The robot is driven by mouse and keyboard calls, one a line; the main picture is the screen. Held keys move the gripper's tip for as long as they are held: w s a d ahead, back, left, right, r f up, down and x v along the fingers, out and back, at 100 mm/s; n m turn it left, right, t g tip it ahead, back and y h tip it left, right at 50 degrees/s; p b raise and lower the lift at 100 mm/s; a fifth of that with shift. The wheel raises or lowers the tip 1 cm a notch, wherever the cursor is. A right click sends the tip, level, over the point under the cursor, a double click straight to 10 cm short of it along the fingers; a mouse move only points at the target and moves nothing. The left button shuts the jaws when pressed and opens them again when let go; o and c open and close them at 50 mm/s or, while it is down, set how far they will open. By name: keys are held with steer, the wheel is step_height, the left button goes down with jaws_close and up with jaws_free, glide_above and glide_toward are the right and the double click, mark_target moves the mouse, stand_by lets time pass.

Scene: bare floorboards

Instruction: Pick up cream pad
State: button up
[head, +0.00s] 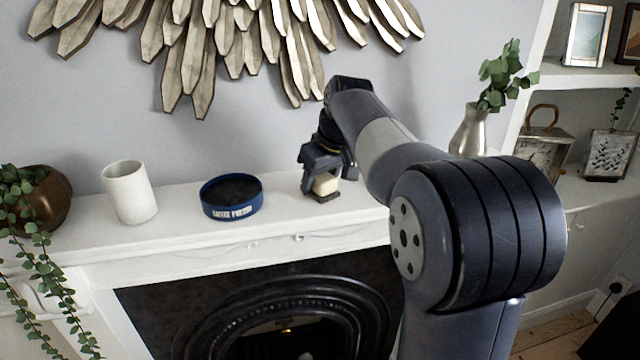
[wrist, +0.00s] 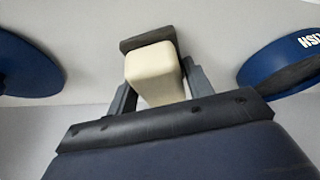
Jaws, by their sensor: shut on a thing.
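The cream pad (head: 326,184) is a small cream block with a dark grey base, low over the white mantelpiece in the head view. I cannot tell whether its base touches the shelf. In the wrist view the cream pad (wrist: 155,72) sits between the two fingers, its dark base at the far end. My gripper (head: 322,176) is shut on the cream block from both sides. My gripper (wrist: 160,90) also shows in the wrist view, its fingers partly hidden by the block.
A blue tin (head: 231,196) with dark contents and a white cup (head: 130,192) stand left of my gripper on the mantelpiece (head: 285,222). A trailing plant in a brown pot (head: 45,200) is at far left, a silver vase (head: 468,132) at right. The wrist view shows another blue round thing (wrist: 25,68).

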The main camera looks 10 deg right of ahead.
steer(key=shift+c, duration=1)
steer(key=shift+r, duration=0.1)
steer(key=shift+r, duration=4.95)
